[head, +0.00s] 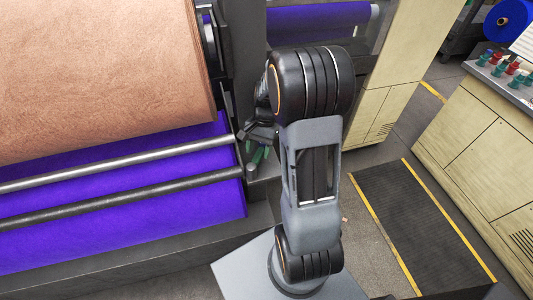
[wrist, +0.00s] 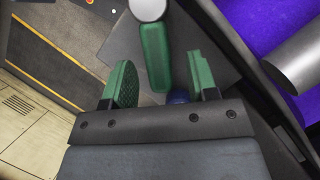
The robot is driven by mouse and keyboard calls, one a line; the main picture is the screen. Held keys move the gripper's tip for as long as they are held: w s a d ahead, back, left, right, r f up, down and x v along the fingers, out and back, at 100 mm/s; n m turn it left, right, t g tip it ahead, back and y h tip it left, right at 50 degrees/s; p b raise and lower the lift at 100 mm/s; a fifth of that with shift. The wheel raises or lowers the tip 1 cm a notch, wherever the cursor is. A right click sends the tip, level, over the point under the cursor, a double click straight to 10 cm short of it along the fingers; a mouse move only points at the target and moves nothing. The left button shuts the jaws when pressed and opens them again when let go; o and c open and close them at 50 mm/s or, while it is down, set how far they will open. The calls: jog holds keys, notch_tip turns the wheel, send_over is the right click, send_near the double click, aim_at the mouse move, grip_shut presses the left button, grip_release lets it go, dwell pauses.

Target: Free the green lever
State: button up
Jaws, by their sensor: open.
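The green lever (wrist: 155,55) shows in the wrist view as a green bar with a round silver end (wrist: 148,9) at the top edge. My gripper (wrist: 161,80) is open, with one green-padded finger on each side of the lever's lower part. There is a gap between the lever and each pad, and I see no contact. In the head view my gripper (head: 257,151) is beside the roller ends, partly behind my arm. Green parts there are too small to tell lever from pads.
Two metal bars (head: 120,162) run in front of the purple felt (head: 170,216), under a large tan felt roll (head: 100,75). The dark machine frame stands close to my gripper. A yellow-edged black mat (head: 415,225) and a cream control cabinet (head: 490,150) are at right.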

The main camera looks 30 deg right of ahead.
notch_tip(320, 180, up, 3)
jog(key=shift+s+f+b, duration=0.1)
jog(key=shift+s+b, duration=0.05)
jog(key=shift+b, duration=0.2)
jog(key=s+a+r+b, duration=0.2)
jog(key=s+a+r, duration=0.1)
jog(key=s+r, duration=0.6)
jog(key=s, duration=0.4)
jog(key=shift+s+r, duration=0.25)
jog(key=shift+d, duration=0.1)
